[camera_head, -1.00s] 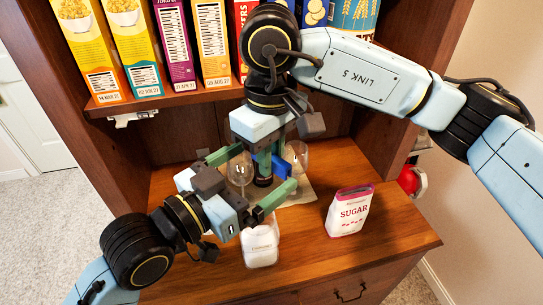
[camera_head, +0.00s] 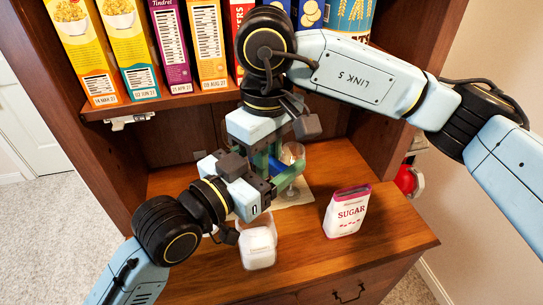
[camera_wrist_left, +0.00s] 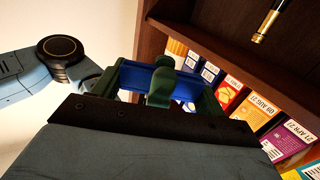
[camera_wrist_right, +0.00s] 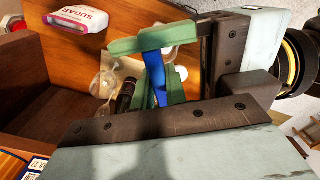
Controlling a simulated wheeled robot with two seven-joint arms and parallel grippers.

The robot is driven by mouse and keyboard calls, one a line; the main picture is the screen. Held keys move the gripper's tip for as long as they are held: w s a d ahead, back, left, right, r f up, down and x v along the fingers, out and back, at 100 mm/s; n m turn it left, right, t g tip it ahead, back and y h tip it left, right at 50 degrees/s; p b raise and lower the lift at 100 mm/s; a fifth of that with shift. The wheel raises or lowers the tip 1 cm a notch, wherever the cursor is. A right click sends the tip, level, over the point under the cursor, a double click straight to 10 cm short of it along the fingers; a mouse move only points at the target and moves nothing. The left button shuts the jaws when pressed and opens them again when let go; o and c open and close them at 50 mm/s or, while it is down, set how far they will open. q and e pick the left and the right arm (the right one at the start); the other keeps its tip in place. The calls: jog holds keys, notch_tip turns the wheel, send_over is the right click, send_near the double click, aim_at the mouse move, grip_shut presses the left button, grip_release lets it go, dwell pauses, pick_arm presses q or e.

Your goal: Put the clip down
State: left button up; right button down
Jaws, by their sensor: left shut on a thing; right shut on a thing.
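The blue clip (camera_wrist_left: 135,78) spans between the green fingers of my left gripper in the left wrist view. It also shows as a blue strip in the right wrist view (camera_wrist_right: 154,75). My left gripper (camera_head: 280,178) is shut on the clip. My right gripper (camera_head: 266,160), pointing down from above, is shut on the same clip. The two grippers meet above the counter, with one green finger crossing in front of the clip in the left wrist view. Most of the clip is hidden by the fingers in the head view.
A sugar packet (camera_head: 347,212) stands on the wooden counter (camera_head: 385,240). A clear container with white contents (camera_head: 257,248) stands in front of my left gripper. A stemmed glass (camera_head: 293,160) is just behind the grippers. Cereal boxes (camera_head: 170,45) line the shelf above.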

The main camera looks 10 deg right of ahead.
pick_arm(q)
jog(key=shift+s+d, duration=0.1)
jog(key=shift+c, duration=0.6)
pick_arm(e)
jog(key=c, duration=1.3)
grip_release()
jog(key=shift+c, duration=0.2)
